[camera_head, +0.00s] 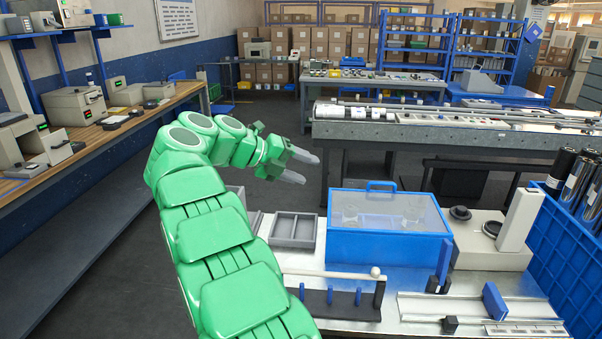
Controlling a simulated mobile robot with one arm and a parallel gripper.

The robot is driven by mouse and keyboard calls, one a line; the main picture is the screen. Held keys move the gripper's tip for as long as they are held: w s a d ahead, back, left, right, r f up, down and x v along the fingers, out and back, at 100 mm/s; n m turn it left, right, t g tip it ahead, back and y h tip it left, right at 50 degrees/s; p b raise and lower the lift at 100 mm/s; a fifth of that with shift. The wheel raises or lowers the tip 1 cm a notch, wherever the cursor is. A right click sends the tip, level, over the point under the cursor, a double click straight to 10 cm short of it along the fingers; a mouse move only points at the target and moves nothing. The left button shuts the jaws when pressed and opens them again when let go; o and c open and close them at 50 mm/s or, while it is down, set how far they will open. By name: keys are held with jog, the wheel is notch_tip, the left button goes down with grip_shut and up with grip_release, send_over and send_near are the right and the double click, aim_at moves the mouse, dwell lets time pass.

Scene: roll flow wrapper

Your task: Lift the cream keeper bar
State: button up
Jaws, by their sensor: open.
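The cream keeper bar (328,274) is a thin, pale rod with a round knob at its right end. It lies level along the top of a dark holder (340,306) with several blue uprights, at the front of the workbench. Its left end is close to or behind my green arm, so I cannot tell where it stops. My gripper (298,167) is open and empty. It is in the air above and well apart from the bar, with its grey fingers pointing right.
A blue box with a clear lid (388,245) stands behind the bar. A grey divided tray (293,230) is left of it. A cream machine (497,240) and a metal rail with a blue block (494,301) are at the right. A blue crate (560,255) stands at the far right.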

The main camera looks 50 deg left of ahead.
jog(key=s+d+r, duration=0.7)
jog(key=d+r, duration=0.4)
jog(key=d, duration=0.1)
jog(key=shift+d+r, duration=0.15)
dwell(1.4)
dwell(0.3)
